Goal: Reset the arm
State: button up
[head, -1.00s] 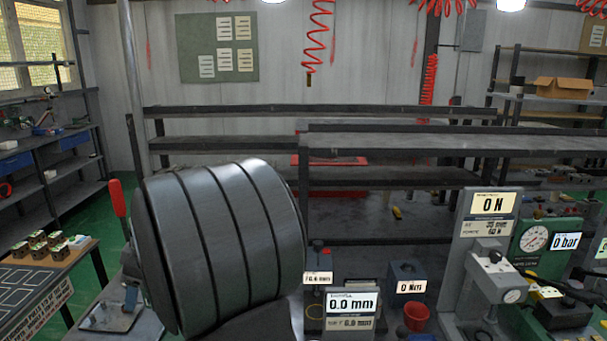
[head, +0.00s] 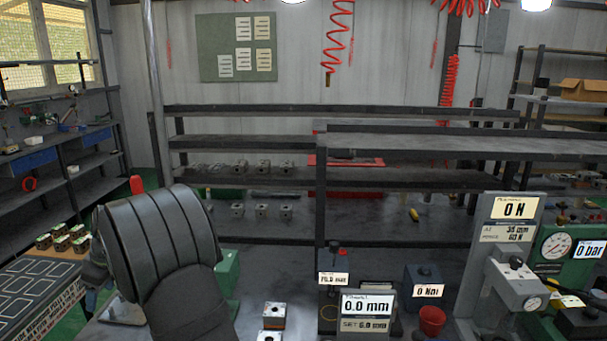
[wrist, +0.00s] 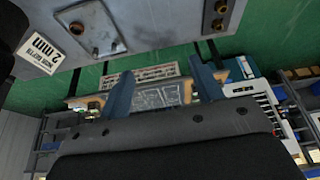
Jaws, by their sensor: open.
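My gripper (wrist: 158,80) shows in the wrist view as two blue fingers held apart, with nothing between them. Past the fingers are a board-like panel and the green floor, at a distance. In the head view my dark arm covers the lower left and hides most of the gripper. Small metal valve blocks (head: 272,316) stand on the bench just right of my arm. Several more blocks (head: 262,167) sit on the back shelf. Another group of blocks (head: 62,238) stands on the table at the left.
A gauge with a "0.0 mm" display (head: 366,306), a red cup (head: 432,320) and a press with a "0 N" display (head: 513,209) stand right of my arm. A metal bench surface with a "2 mm" label (wrist: 42,46) is close at the wrist view's upper left.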

jog(key=a+f, duration=0.7)
jog(key=shift+s+f, duration=0.2)
jog(key=shift+s, duration=0.2)
jog(key=shift+o, duration=0.4)
jog(key=shift+a, duration=0.1)
jog(key=o, duration=0.8)
jog(key=s+d+r+h, duration=0.2)
jog(key=s+d+r, duration=0.2)
jog(key=d+r, duration=0.65)
jog(key=s+d+r+h, duration=0.35)
jog(key=d+r, duration=0.45)
jog(key=d, duration=0.6)
notch_tip(320, 180, down, 10)
jog(key=shift+s+d+m+y, duration=0.3)
jog(key=shift+d+y, duration=0.05)
jog(key=shift+y, duration=0.1)
notch_tip(320, 180, up, 10)
